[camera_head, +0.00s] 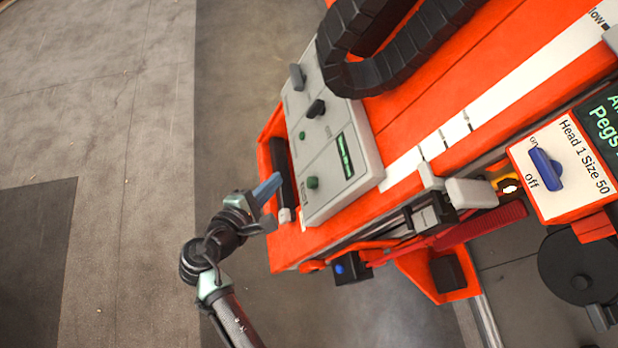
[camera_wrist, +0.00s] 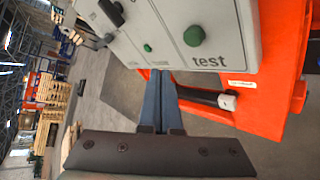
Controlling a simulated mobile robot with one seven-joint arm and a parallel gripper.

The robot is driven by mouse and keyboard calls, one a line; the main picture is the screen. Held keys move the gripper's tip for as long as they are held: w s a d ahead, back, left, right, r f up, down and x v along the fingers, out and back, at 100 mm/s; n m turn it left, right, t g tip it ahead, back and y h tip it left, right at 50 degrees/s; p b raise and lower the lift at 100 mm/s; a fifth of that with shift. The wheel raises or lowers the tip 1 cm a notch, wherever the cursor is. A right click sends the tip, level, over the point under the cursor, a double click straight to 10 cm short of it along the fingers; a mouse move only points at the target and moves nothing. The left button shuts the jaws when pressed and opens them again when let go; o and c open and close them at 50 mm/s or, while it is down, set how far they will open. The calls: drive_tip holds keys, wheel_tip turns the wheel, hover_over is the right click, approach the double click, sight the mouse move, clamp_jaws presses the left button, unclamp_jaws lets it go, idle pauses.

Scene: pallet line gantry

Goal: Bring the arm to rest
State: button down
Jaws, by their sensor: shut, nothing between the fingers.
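My gripper (camera_head: 268,187) is at the left end of the orange machine in the head view, close to a black handle. Its blue fingers are together with nothing between them. In the wrist view my gripper (camera_wrist: 161,80) points up the picture, its fingertips below the grey control panel (camera_wrist: 165,25). The black handle (camera_wrist: 195,93) on the orange body lies just right of the fingers there. I cannot tell whether the fingers touch the handle.
The grey control panel (camera_head: 330,150) has green buttons, dark knobs and a small display. A black cable chain (camera_head: 370,80) arches above it. A white panel with a blue switch (camera_head: 546,169) stands at right. The floor (camera_head: 90,120) at left is clear. Wooden pallets (camera_wrist: 50,105) stand far off.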

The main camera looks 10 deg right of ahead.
idle(0.8)
drive_tip(key=w+r+m+t+y, duration=0.2)
drive_tip(key=w+r+m, duration=0.15)
drive_tip(key=r, duration=0.75)
drive_tip(key=w+a+r+m+t+y, duration=0.1)
drive_tip(key=w+r+m+t, duration=0.25)
drive_tip(key=r, duration=0.75)
drive_tip(key=w+r+m+t+y, duration=0.1)
drive_tip(key=w+r+m+y, duration=0.2)
drive_tip(key=r, duration=0.8)
drive_tip(key=s+d+r+m+t, duration=0.1)
drive_tip(key=s+r+m+t, duration=0.15)
drive_tip(key=r, duration=0.65)
drive_tip(key=s+d+r+m+t, duration=0.1)
drive_tip(key=r+m+t, duration=0.15)
drive_tip(key=r, duration=0.65)
drive_tip(key=s+r+m+t+y, duration=0.2)
drive_tip(key=s+r+t, duration=0.4)
drive_tip(key=s+r, duration=0.8)
wheel_tip(320, 180, up, 17)
drive_tip(key=w+p, duration=0.1)
drive_tip(key=p, duration=1.5)
drive_tip(key=shift+w+d, duration=0.2)
drive_tip(key=shift+d, duration=0.05)
